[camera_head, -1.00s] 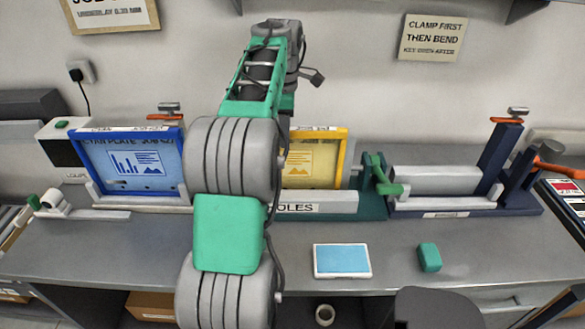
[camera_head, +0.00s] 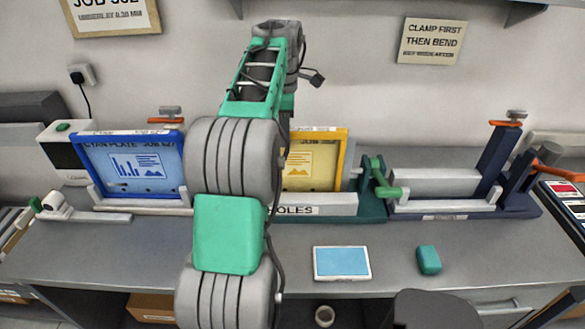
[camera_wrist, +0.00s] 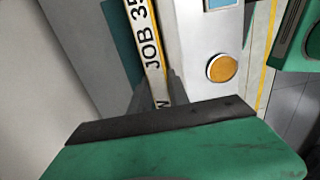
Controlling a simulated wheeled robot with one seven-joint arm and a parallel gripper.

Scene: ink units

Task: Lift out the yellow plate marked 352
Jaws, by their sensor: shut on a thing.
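The yellow plate (camera_head: 341,160) stands upright in the holder at the middle of the bench, partly hidden behind my arm in the head view. In the wrist view its narrow edge (camera_wrist: 147,45) shows, with "JOB 35" readable and the rest of the marking cut off. My gripper (camera_wrist: 163,106) meets this edge near its lower end and is shut on the plate. A green finger with a dark pad fills the bottom of the wrist view. In the head view my arm hides the gripper.
A blue-framed plate (camera_head: 130,134) stands to the left. A grey clamping unit with a green handle (camera_head: 388,190) and blue posts (camera_head: 499,160) stands to the right. A tablet (camera_head: 342,262) and a green block (camera_head: 429,260) lie on the front of the bench.

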